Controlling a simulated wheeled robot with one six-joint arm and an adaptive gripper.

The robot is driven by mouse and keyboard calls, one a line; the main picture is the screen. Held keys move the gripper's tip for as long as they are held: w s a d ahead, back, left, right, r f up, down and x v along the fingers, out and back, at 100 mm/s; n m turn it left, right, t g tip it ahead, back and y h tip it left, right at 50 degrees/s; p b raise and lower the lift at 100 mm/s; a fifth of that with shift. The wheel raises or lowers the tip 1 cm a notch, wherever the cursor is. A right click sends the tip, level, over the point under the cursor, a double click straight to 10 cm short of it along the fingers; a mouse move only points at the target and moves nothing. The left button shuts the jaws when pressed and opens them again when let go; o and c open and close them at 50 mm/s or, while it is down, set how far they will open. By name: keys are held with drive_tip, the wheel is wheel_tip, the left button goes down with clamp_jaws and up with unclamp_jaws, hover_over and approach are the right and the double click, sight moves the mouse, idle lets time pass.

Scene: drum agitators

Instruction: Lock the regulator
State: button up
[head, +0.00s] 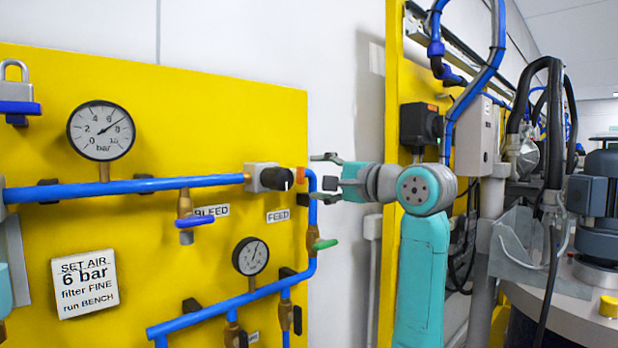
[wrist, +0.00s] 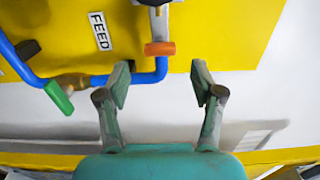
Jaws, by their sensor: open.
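The regulator (head: 262,177), a grey body with a black knob (head: 277,179), sits on the upper blue pipe of the yellow board. An orange piece (head: 301,175) lies between it and the pipe bend. My gripper (head: 325,170) is open and empty, just right of the board's edge and apart from the regulator. In the wrist view, its fingertips (wrist: 160,80) are spread below the orange piece.
A green-handled valve (head: 322,243) is below the bend. A blue-handled bleed valve (head: 190,218), a large gauge (head: 101,131), a small gauge (head: 250,256), a note (head: 85,283) and a padlock (head: 14,88) are on the board. White wall is behind my gripper.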

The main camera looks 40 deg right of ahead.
drive_tip(key=s, duration=0.7)
drive_tip(key=shift+s, duration=0.25)
drive_tip(key=shift+d, duration=0.1)
